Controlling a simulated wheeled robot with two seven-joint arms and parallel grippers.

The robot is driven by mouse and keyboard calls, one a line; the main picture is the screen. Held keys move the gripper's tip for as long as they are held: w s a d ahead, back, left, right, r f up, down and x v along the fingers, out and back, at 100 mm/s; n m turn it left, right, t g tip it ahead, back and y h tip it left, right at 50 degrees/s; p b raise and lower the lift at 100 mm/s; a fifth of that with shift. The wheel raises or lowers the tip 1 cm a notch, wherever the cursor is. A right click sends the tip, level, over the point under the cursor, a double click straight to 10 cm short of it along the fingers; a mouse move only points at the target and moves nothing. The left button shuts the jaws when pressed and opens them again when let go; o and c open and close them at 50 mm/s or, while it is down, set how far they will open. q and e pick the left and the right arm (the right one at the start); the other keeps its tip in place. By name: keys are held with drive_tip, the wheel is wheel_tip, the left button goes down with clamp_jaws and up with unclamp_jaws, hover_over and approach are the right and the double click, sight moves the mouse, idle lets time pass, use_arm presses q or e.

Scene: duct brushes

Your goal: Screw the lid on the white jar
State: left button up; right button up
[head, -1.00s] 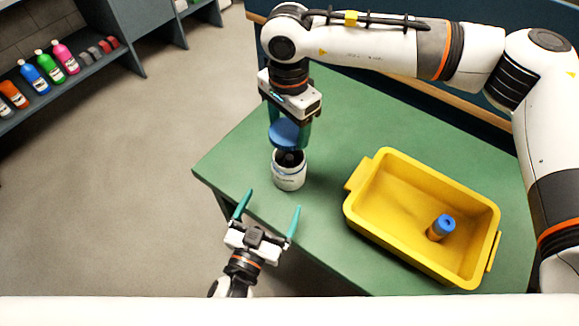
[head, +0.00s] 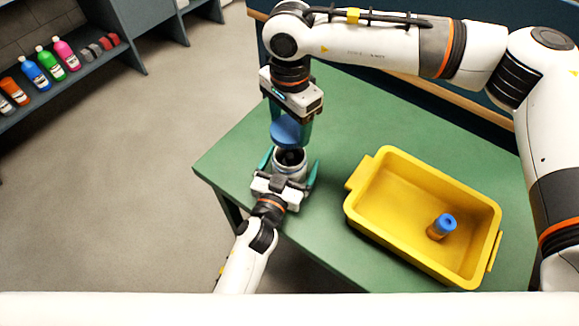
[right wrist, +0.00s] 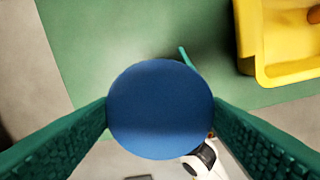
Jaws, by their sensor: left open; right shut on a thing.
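The white jar (head: 291,158) stands on the green table, its dark opening facing up, with its lower part hidden behind my left gripper. My left gripper (head: 289,162) is open, with one teal finger on each side of the jar. My right gripper (head: 287,130) is shut on the blue lid (head: 285,134) and holds it above the jar, apart from it. In the right wrist view the round blue lid (right wrist: 160,109) sits between my two teal fingers and hides the jar.
A yellow tray (head: 360,205) stands on the table (head: 330,105) to the right, with a blue-capped orange container (head: 442,227) inside. A shelf at the far left holds several coloured bottles (head: 34,74). The table's left edge is close to the jar.

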use_arm(q)
drive_tip(key=c, duration=1.5)
use_arm(e)
hover_over(290, 154)
drive_tip(key=shift+f, duration=2.5)
drive_tip(key=shift+f, duration=0.1)
drive_tip(key=shift+f, duration=0.8)
drive_tip(key=shift+f, duration=0.55)
